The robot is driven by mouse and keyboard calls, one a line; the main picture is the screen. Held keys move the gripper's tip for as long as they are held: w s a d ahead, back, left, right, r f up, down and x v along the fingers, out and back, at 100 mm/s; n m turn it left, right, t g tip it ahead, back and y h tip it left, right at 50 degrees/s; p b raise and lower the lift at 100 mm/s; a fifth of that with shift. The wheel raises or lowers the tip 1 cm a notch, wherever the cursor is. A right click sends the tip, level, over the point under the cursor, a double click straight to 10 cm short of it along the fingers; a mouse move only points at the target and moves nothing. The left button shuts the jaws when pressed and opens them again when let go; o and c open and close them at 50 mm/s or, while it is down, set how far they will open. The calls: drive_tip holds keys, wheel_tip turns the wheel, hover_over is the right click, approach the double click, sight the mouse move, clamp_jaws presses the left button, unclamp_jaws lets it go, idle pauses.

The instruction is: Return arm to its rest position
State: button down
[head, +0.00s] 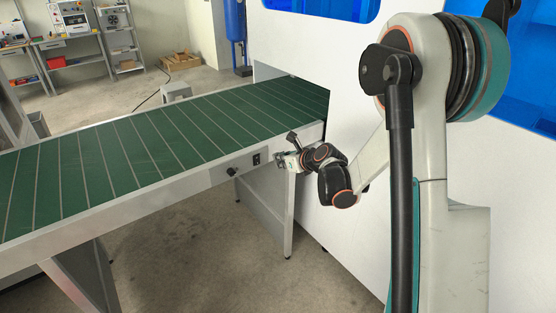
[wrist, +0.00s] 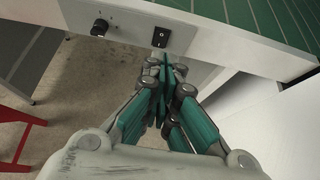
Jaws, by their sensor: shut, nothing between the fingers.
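My gripper (wrist: 165,78) shows in the wrist view with its teal-lined fingers together and nothing between them. It points at the side panel of the conveyor, just below a black switch (wrist: 162,38). Whether the fingertips touch the panel cannot be told. In the head view my gripper (head: 282,160) is small and partly hidden by the wrist, beside the conveyor's near side rail. My arm (head: 345,185) reaches down and left from the large shoulder joint at the right.
The green conveyor belt (head: 130,150) runs empty into the white machine (head: 335,240). A black knob (wrist: 99,27) sits on its side panel. A red frame (wrist: 18,135) stands at the left in the wrist view. Concrete floor (head: 200,245) below the conveyor is open.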

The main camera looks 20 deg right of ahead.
idle(0.3)
drive_tip(key=s+a+r+n+g+h, duration=0.1)
drive_tip(key=s+a+r+n, duration=0.2)
drive_tip(key=s+r+n, duration=0.4)
drive_tip(key=s+a+r+n+g, duration=0.1)
drive_tip(key=s+a+r+n, duration=0.3)
drive_tip(key=s+n, duration=0.45)
drive_tip(key=s+n+g+h, duration=0.2)
drive_tip(key=s+n, duration=1.4)
drive_tip(key=s, duration=0.6)
drive_tip(key=shift+s+d+r+n+h, duration=0.2)
drive_tip(key=shift+s+r+n+h, duration=0.15)
drive_tip(key=shift+r+h, duration=0.05)
